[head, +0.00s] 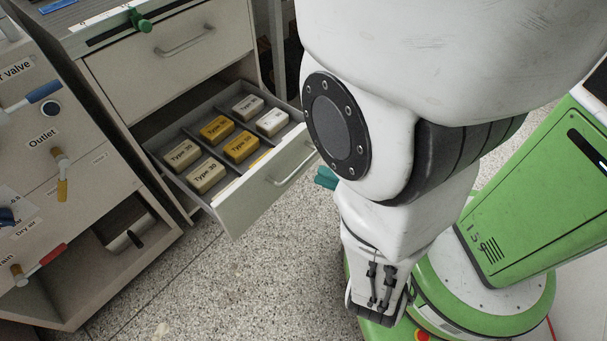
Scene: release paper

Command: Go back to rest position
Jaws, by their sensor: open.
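My white arm hangs across the right half of the head view, its bulky joint with a dark round cap in front of the floor and the drawer's right side. My gripper cannot be made out; the arm may hide it. A small teal piece (325,178) shows at the arm's left edge, and I cannot tell what it is. The open drawer (262,187) stands out from the grey cabinet (163,62), to the left of my arm. In it lie several small blocks in grey, yellow and white, some labelled Type 30.
A panel (70,150) with valve handles and Outlet and Dry air labels stands at the left. An open bay with a metal-looking box (125,230) is below it. Speckled floor (250,285) is clear in front of the drawer. My green base is at the right.

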